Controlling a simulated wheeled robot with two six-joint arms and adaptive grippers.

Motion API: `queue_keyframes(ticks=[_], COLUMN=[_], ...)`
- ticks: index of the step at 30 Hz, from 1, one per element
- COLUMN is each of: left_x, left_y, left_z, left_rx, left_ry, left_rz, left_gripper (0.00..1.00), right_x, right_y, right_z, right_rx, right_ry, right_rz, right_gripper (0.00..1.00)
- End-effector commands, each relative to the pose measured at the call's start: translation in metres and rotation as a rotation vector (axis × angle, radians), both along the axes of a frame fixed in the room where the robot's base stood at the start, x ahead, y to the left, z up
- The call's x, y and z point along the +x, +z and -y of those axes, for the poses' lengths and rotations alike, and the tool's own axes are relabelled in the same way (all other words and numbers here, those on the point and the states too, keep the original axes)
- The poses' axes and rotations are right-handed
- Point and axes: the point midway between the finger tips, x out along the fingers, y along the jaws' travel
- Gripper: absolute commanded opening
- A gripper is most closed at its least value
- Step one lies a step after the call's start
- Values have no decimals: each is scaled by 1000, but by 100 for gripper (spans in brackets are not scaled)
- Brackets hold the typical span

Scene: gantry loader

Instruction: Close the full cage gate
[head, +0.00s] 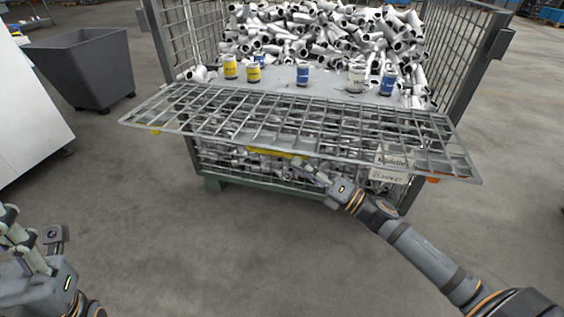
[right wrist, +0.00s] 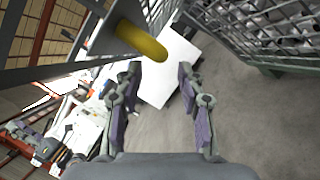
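The cage gate (head: 205,118) is a grey wire-mesh panel. It sticks out from the front of the full cage (head: 460,85), lying nearly flat. A yellow handle (head: 275,152) is on its near edge, and it shows above the fingers in the right wrist view (right wrist: 140,42). My right gripper (head: 312,172) is just below and right of the handle, apart from it. In the right wrist view its fingers (right wrist: 160,72) are spread with nothing between them. My left gripper (head: 32,222) is at the lower left, open and empty, away from the gate.
The cage holds many grey pipe fittings (head: 330,35). Several yellow, blue and white cans (head: 302,74) stand on a grey sheet behind the gate. A white label (head: 394,160) hangs at the gate's right. A dark bin (head: 85,65) stands left. The floor in front is clear.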

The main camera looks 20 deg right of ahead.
Motion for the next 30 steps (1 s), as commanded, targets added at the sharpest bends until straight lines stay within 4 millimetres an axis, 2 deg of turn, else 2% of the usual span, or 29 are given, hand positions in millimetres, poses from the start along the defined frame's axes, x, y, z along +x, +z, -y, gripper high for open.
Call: queue_keyframes(ticks=[4,6,18,29,30], left_x=[0,1,0,0,0], left_y=[-10,-6,1,1,1], left_z=[1,1,0,0,0], left_rx=[5,5,2,2,2], left_ry=[3,3,0,0,0], left_rz=[-2,-3,0,1,1], left_gripper=[40,40,40,40,40], right_x=[13,19,51,55,55], right_y=[4,10,17,16,16], right_z=[-8,-12,-35,-39,-39], right_rx=[4,7,5,2,2], right_ry=[-7,-9,-7,-5,-5], right_rz=[7,8,3,-1,-1], right_gripper=[39,39,39,39,35])
